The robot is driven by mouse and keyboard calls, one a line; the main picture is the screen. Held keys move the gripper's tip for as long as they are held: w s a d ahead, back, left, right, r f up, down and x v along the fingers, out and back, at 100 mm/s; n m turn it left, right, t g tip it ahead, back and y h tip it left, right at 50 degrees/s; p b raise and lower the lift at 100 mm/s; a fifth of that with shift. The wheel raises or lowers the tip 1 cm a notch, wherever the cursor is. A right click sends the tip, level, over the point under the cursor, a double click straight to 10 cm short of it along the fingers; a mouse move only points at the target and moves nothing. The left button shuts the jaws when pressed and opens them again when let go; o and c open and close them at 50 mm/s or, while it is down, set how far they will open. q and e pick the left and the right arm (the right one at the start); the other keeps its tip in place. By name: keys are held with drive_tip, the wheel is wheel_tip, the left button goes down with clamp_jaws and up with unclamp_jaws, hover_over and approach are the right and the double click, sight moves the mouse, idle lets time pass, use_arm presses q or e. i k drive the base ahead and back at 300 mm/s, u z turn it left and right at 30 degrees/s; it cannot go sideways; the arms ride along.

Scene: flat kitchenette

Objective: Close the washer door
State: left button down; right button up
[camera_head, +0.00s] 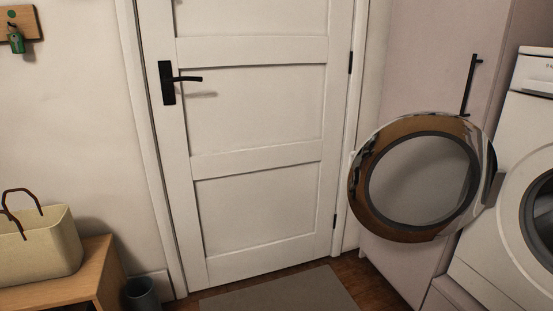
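The washer (510,205) is white and stands at the right edge, partly cut off by the frame. Its round door (366,210) stands wide open, swung out to the left of the washer's opening. The door has a shiny rim around a grey glass centre. The dark opening ring (530,222) of the washer shows at the right edge. Neither of my grippers is in view.
A closed white room door (255,135) with a black handle fills the middle. A grey mat (285,293) lies before it. A wooden bench (98,275) with a beige bag (45,250) and a dark bin (142,294) stand at the left. A tall cabinet (440,75) stands behind the washer door.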

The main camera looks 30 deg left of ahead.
sight(487, 181)
drive_tip(key=u, duration=0.35)
drive_tip(key=i, duration=1.35)
drive_tip(key=z, duration=0.5)
